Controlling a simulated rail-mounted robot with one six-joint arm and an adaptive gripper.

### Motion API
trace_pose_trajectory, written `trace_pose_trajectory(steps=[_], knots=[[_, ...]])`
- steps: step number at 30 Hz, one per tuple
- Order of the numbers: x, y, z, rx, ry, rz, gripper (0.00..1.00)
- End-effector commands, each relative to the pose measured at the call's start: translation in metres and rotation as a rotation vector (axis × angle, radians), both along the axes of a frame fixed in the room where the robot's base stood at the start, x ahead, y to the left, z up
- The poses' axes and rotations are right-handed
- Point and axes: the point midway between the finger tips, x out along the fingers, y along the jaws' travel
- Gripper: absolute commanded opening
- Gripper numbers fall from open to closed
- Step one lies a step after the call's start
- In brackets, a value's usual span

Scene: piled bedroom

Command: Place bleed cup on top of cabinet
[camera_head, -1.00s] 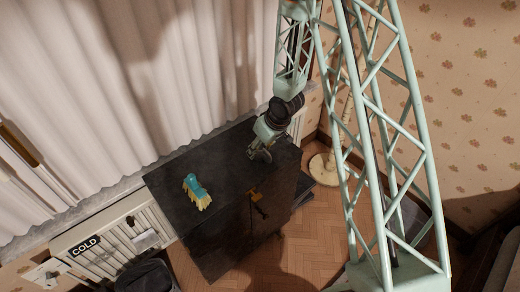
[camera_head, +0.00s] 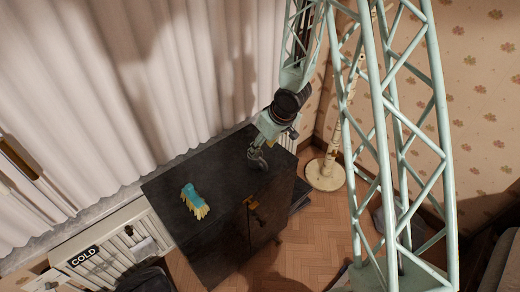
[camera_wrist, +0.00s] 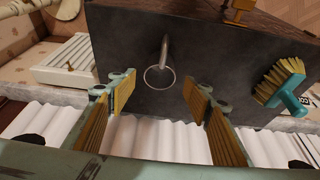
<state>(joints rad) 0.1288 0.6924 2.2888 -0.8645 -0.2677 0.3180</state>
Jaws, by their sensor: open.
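A small metal cup with a round rim and a thin stem (camera_wrist: 160,76), which I take to be the bleed cup, rests on the dark top of the cabinet (camera_wrist: 115,50). In the head view the cup (camera_head: 257,158) is near the top's back right edge, and the cabinet (camera_head: 215,165) stands against the curtain.
A teal brush with yellow bristles (camera_head: 195,201) lies on the cabinet's left part; it also shows in the wrist view (camera_wrist: 281,84). An orange clamp-like fitting (camera_head: 251,202) is at the front edge. White curtains (camera_head: 150,80) hang close behind. A lamp stand base (camera_head: 325,174) is right.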

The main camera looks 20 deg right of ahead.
Motion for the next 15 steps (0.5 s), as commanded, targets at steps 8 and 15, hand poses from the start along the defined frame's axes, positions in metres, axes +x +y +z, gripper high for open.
trace_pose_trajectory(steps=[8,15], knots=[[-0.006,-0.003,0.019,0.000,-0.001,0.000,0.46],[-0.008,-0.003,0.020,0.000,0.000,0.001,0.46]])
